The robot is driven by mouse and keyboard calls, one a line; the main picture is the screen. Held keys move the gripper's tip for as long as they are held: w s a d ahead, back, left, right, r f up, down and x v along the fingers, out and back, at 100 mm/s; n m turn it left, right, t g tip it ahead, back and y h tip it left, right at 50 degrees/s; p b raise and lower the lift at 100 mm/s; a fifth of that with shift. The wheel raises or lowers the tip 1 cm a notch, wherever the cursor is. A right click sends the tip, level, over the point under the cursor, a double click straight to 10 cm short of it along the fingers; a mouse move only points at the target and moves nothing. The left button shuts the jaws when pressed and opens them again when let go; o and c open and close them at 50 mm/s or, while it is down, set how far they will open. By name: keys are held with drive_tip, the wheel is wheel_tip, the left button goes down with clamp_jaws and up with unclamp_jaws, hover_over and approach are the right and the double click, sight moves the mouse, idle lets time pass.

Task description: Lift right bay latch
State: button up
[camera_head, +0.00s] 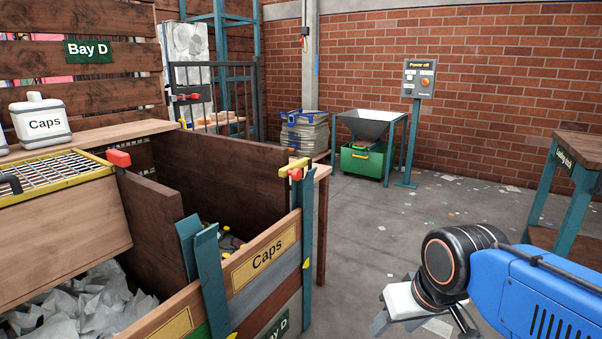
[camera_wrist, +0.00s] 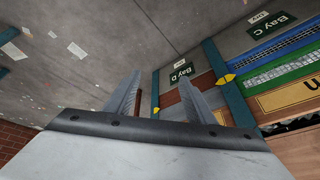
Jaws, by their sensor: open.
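A red and yellow latch (camera_head: 295,170) sits on top of the teal post at the right end of the bay front labelled Caps. A second red latch (camera_head: 119,158) sits further left, by the yellow-edged grate. My gripper (camera_head: 420,322) is right of the bay and lower in the picture than the latch, well apart from it. In the wrist view its two fingers (camera_wrist: 162,82) are spread with nothing between them. That view shows bay fronts and teal posts on the right, but I cannot make out the red latch there.
The bay's wooden front board (camera_head: 263,262) and teal post (camera_head: 307,245) stand left of my gripper. A teal-legged table (camera_head: 580,150) is at the right. A green bin (camera_head: 362,161) under a hopper stands at the back. The floor (camera_head: 385,215) between is open, with scattered scraps.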

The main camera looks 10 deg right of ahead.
drive_tip(key=w+a+r+m+g+y, duration=0.1)
drive_tip(key=w+a+r+m+y, duration=0.1)
drive_tip(key=w+a+m+y, duration=0.45)
drive_tip(key=m+t+y, duration=0.6)
drive_tip(key=m+t, duration=0.4)
drive_tip(key=m, duration=1)
approach(299, 174)
drive_tip(key=x, duration=0.9)
drive_tip(key=shift+r, duration=0.1)
clamp_jaws()
